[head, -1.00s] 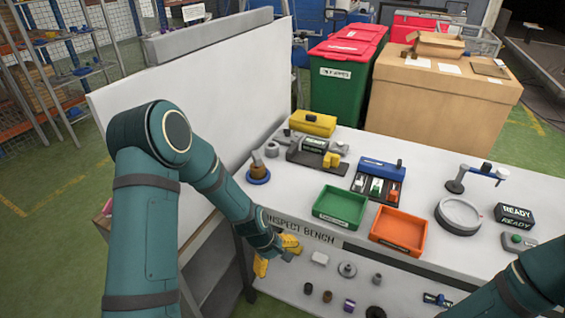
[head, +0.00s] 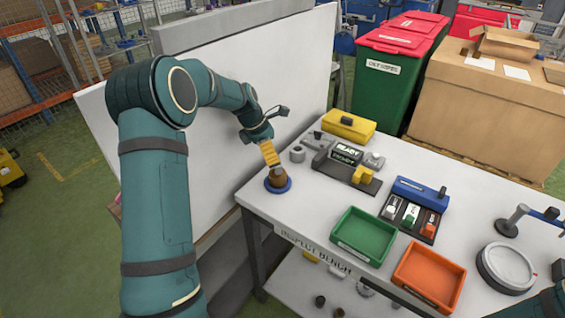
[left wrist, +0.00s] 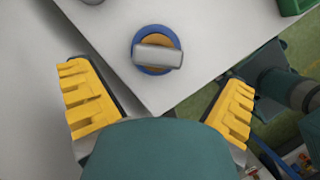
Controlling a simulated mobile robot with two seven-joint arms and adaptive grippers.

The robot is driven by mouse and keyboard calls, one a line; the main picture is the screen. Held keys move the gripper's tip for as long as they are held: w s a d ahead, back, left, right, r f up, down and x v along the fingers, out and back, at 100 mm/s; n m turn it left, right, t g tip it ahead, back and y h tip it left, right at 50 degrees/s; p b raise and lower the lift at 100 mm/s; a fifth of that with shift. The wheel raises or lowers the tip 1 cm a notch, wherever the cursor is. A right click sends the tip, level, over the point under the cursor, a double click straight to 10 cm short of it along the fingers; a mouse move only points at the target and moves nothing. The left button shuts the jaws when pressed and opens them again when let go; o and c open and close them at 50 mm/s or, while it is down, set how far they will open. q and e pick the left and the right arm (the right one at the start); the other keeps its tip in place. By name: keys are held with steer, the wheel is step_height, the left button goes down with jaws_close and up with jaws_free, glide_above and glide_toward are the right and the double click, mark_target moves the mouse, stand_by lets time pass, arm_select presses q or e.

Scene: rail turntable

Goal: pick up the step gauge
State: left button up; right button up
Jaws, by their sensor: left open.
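A round piece with a blue base, an orange-brown body and a grey bar across its top, seemingly the step gauge (left wrist: 157,57), stands near the bench's left corner. In the head view, its blue and brown lower part (head: 278,183) shows below my left gripper (head: 269,153), which hides its top. In the left wrist view, the yellow fingers of my left gripper (left wrist: 161,105) are spread wide and empty. The piece lies ahead of the gap between them, apart from both. My right gripper is out of view.
The white bench (head: 318,203) carries a green tray (head: 385,257), an orange tray (head: 455,300), a blue fixture (head: 423,190), a yellow case (head: 365,131) and a grey ring (head: 298,154) nearby. A tall white panel (head: 230,110) stands close behind the left arm.

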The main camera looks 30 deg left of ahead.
mark_target(280, 165)
arm_select(q)
steer(key=shift+x, duration=0.8)
steer(key=x, duration=0.5)
steer(key=shift+a+f+b, duration=0.1)
steer(key=shift+a+b, duration=0.05)
steer(key=shift+b, duration=0.25)
steer(key=c, duration=1.3)
